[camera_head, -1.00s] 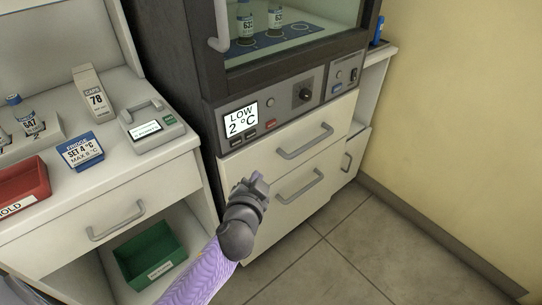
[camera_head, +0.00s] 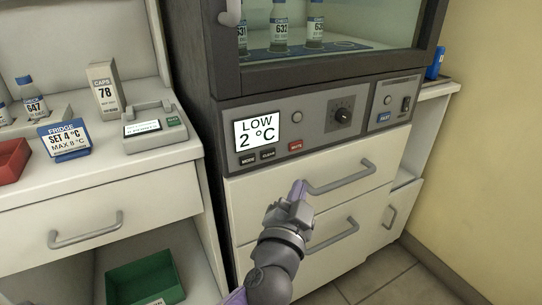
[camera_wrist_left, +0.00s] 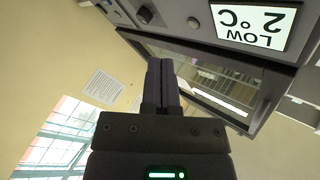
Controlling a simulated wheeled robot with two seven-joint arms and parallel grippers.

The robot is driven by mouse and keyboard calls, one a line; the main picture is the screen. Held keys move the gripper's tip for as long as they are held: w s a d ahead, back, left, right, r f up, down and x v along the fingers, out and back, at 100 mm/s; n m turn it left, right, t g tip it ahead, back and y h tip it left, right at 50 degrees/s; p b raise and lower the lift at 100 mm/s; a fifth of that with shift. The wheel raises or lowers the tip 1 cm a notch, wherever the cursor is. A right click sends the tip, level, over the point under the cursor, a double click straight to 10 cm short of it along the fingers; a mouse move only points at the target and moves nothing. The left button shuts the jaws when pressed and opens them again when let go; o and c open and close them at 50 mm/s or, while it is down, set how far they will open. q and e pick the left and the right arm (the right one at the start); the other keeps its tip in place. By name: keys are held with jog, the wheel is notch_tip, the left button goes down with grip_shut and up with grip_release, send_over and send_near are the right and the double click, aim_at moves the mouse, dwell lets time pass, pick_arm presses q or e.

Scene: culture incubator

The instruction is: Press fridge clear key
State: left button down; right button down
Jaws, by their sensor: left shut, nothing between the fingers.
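The fridge control panel (camera_head: 217,137) runs across the front of the dark cabinet below its glass door. Its display (camera_head: 257,132) reads LOW 2 °C; it also shows upside down in the left wrist view (camera_wrist_left: 250,24). Below the display sit a dark MODE key (camera_head: 248,160), a dark CLEAR key (camera_head: 268,155) and a red key (camera_head: 295,146). My left gripper (camera_head: 298,190) is shut and empty, in front of the upper drawer, below the red key and apart from the panel in the head view. My right gripper is in neither view.
A round knob (camera_head: 342,116) and a switch (camera_head: 405,104) are on the panel's right. Drawer handles (camera_head: 341,178) jut out below.

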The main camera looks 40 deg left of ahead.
aim_at(268, 154)
pick_arm(q)
jog(key=w+a, duration=0.1)
jog(key=a, duration=0.1)
jog(key=w+a, duration=0.1)
jog(key=a, duration=0.2)
jog(key=w+a, duration=0.1)
jog(key=a, duration=0.2)
jog(key=shift+w, duration=0.15)
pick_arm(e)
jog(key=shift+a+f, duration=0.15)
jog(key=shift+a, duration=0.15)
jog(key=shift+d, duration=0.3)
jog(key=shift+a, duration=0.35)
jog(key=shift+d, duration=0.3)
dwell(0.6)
pick_arm(q)
jog(key=shift+a, duration=0.15)
jog(key=shift+w+a, duration=0.15)
jog(key=shift+a, duration=0.1)
